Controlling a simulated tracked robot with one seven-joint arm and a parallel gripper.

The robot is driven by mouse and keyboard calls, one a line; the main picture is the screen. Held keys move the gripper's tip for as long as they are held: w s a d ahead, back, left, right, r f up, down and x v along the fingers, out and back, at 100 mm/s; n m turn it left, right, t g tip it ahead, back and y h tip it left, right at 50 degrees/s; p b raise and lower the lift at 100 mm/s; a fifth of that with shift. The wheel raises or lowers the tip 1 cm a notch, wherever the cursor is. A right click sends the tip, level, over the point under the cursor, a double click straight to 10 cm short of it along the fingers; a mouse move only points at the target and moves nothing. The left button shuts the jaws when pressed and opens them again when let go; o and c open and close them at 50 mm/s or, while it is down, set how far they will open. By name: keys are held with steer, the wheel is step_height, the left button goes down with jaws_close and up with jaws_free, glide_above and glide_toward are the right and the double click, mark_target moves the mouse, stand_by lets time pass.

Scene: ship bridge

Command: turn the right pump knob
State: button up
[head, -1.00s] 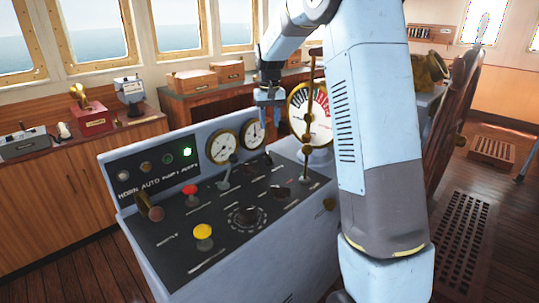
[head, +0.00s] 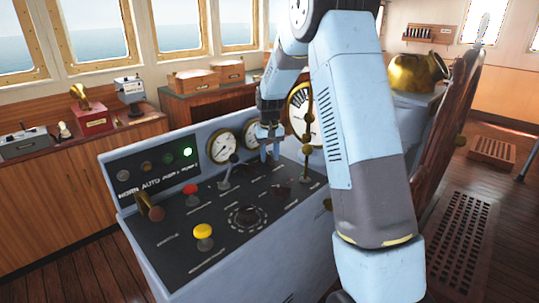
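The grey console (head: 170,255) has a sloping black panel with several small controls. A dark knob with a red mark (head: 280,190) sits on the right part of the panel. A large round dial knob (head: 245,217) is lower and nearer the middle. I cannot tell for certain which control is the right pump knob; the panel labels are too small to read. My gripper (head: 269,158) points down over the upper right of the panel, in front of the gauges. Its two fingers look apart with nothing between them. Contact with any control cannot be made out.
A lever (head: 226,177), a red button (head: 190,189), a yellow button (head: 203,231) and a brown knob (head: 156,213) stand on the panel. A brass upright lever (head: 308,120) rises close to the right of my gripper. A round gauge (head: 221,147) is on the left.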

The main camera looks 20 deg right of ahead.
steer(key=shift+c, duration=0.3)
jaws_close()
steer(key=shift+n, duration=0.3)
steer(key=n, duration=0.5)
steer(key=shift+w+d+n, duration=0.1)
steer(key=shift+d+n, duration=0.2)
steer(key=n, duration=0.5)
steer(key=shift+w+d+n, duration=0.15)
steer(key=shift+w+n, duration=0.05)
steer(key=shift+n, duration=0.1)
stand_by(0.5)
steer(key=shift+o, duration=0.3)
jaws_free()
